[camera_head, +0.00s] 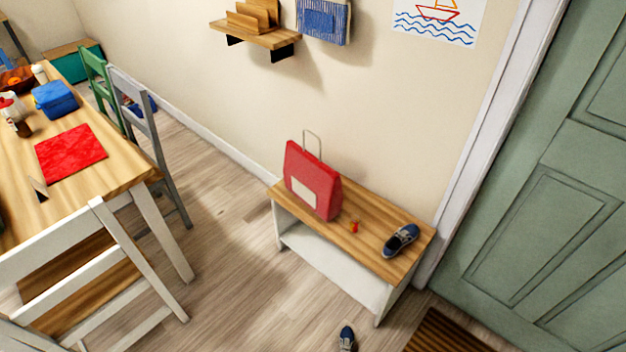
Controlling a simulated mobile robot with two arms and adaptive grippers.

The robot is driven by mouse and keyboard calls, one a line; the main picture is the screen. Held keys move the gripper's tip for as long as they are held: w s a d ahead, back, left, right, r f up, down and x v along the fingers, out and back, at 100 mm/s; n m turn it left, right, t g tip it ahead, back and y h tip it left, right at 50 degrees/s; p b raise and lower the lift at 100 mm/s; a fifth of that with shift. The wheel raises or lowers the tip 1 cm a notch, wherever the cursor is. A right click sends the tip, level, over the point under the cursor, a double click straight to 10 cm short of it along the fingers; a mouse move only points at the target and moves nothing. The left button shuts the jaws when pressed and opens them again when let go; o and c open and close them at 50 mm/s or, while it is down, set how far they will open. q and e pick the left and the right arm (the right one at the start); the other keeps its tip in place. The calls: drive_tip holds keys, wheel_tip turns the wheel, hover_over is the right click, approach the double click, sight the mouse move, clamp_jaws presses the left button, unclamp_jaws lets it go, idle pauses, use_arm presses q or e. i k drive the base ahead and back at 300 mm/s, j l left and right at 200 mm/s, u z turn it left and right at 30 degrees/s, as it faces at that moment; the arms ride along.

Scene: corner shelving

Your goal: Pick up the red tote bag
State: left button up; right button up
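The red tote bag (314,181) stands upright on the left part of a wooden-topped bench (375,226) against the wall. It has a pale patch on its front and a thin light handle loop standing up from its top. Nothing touches the handle. Neither of my grippers shows in the head view.
A blue shoe (401,240) and a small red and orange item (355,226) lie on the bench. Another shoe (347,338) and a brown mat (445,332) are on the floor. A dining table (115,166) and a white chair (100,262) stand left. Floor between is clear.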

sight(316, 185)
drive_tip(key=i+j+z, duration=0.1)
drive_tip(key=j, duration=0.25)
drive_tip(key=i+j+z, duration=0.15)
drive_tip(key=j, duration=0.25)
drive_tip(key=i+j+z, duration=0.1)
drive_tip(key=j, duration=0.3)
drive_tip(key=i, duration=0.1)
